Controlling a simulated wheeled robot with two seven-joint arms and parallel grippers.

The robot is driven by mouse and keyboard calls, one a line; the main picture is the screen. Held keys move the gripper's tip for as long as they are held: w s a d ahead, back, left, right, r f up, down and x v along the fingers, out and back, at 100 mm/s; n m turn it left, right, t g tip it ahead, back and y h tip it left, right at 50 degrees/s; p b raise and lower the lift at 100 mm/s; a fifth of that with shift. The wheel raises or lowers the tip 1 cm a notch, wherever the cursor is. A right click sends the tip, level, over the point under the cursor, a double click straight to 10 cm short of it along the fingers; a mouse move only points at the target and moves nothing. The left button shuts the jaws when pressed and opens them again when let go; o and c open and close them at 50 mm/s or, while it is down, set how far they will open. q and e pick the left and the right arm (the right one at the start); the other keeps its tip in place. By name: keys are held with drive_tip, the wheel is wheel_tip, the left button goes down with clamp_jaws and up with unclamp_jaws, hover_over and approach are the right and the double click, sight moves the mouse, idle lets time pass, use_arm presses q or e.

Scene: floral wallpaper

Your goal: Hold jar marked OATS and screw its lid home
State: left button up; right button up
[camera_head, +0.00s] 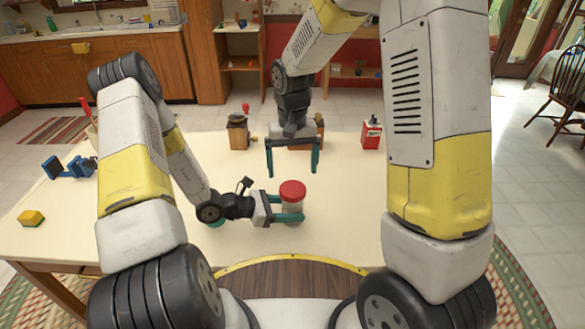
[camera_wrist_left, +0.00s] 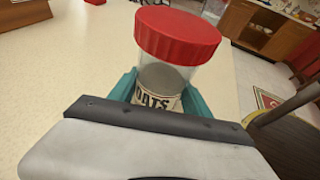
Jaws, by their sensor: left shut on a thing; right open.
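The jar marked OATS (camera_wrist_left: 160,85) is clear, with a pale label and grey-looking contents. It stands upright on the table, and its body also shows in the head view (camera_head: 291,204). The red lid (camera_head: 292,190) sits on top of the jar; in the left wrist view the lid (camera_wrist_left: 178,36) looks level, but I cannot tell how tight it is. My left gripper (camera_head: 289,213) is shut around the jar's body, below the lid. My right gripper (camera_head: 292,172) is open and empty, pointing down just above and behind the lid.
A wooden grinder (camera_head: 237,133) and a red tin (camera_head: 371,133) stand at the back. A blue clamp-like object (camera_head: 68,168) and a yellow block (camera_head: 31,218) lie at the left.

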use_arm(q)
drive_tip(key=o, duration=1.4)
drive_tip(key=v, duration=1.2)
drive_tip(key=s+a+r+m+y, duration=0.1)
drive_tip(key=s+r+m+y, duration=0.2)
drive_tip(key=r+m, duration=0.4)
drive_tip(key=s+a+r+m+t+y, duration=0.1)
drive_tip(key=s+r+m+y, duration=0.3)
drive_tip(key=r, duration=1)
drive_tip(key=s+a+r+m+t+y, duration=0.1)
drive_tip(key=s+r+m+y, duration=0.3)
drive_tip(key=s+r+m, duration=0.3)
wheel_tip(320, 180, up, 4)
drive_tip(key=shift+f+m, duration=0.1)
drive_tip(key=shift+m, duration=1.9)
use_arm(e)
drive_tip(key=s+d+r+t+y, duration=0.1)
drive_tip(key=s+d+r+t, duration=0.2)
drive_tip(key=s+d+r, duration=0.4)
drive_tip(key=s+d+r+m+t+y, duration=0.1)
drive_tip(key=s+d+r+t, duration=0.2)
drive_tip(key=s+d+r, duration=0.4)
drive_tip(key=v, duration=0.6)
drive_tip(key=shift+a+r, duration=0.25)
drive_tip(key=shift+a, duration=0.1)
